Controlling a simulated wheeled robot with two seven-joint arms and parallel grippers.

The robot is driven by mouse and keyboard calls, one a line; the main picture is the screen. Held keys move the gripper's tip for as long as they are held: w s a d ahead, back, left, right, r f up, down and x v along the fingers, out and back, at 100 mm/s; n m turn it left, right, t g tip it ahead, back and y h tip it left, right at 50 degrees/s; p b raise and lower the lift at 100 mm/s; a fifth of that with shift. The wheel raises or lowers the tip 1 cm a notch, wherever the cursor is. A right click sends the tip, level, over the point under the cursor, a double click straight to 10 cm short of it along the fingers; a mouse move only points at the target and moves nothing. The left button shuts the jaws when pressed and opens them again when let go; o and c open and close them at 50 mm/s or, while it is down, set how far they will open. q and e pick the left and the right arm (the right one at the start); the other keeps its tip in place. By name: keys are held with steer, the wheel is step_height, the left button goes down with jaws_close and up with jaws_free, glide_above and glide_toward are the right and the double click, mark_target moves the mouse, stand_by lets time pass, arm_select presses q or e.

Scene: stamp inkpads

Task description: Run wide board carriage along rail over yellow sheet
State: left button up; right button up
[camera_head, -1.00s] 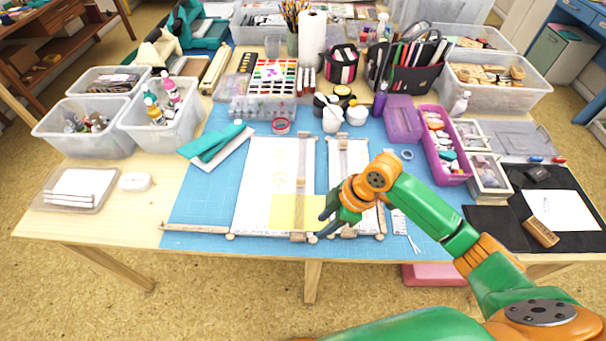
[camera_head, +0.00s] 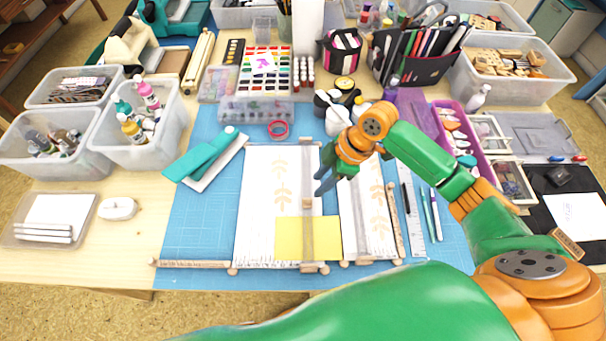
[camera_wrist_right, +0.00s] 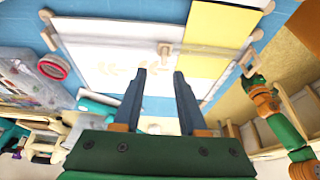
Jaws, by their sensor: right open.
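The wide board (camera_head: 262,195) lies on the blue mat, white with faint leaf prints. Its carriage (camera_head: 307,235) is a narrow see-through strip with a small wooden knob (camera_head: 307,204), crossing the yellow sheet (camera_head: 289,238) near its middle. In the right wrist view, the knob (camera_wrist_right: 165,50) and yellow sheet (camera_wrist_right: 206,40) lie beyond my fingers. My right gripper (camera_head: 322,183) is open and empty above the boards, right of the carriage and apart from the knob.
A narrower board (camera_head: 374,215) with its own strip stands just right. A teal tool (camera_head: 205,155) lies at the left, a red tape roll (camera_head: 277,129) behind. A ruler (camera_head: 412,215) and pens lie at the right. Clear mat (camera_head: 200,225) lies left of the wide board.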

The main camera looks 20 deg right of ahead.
mark_target(308, 198)
steer(key=x, duration=0.2)
steer(key=s+x, duration=0.1)
steer(key=x, duration=0.2)
steer(key=shift+a+f, duration=0.2)
steer(key=shift+a, duration=0.05)
steer(key=shift+a+f, duration=0.15)
steer(key=shift+f, duration=0.2)
steer(key=shift+w+f, duration=0.3)
steer(key=shift+s, duration=0.1)
jaws_close()
stand_by(0.4)
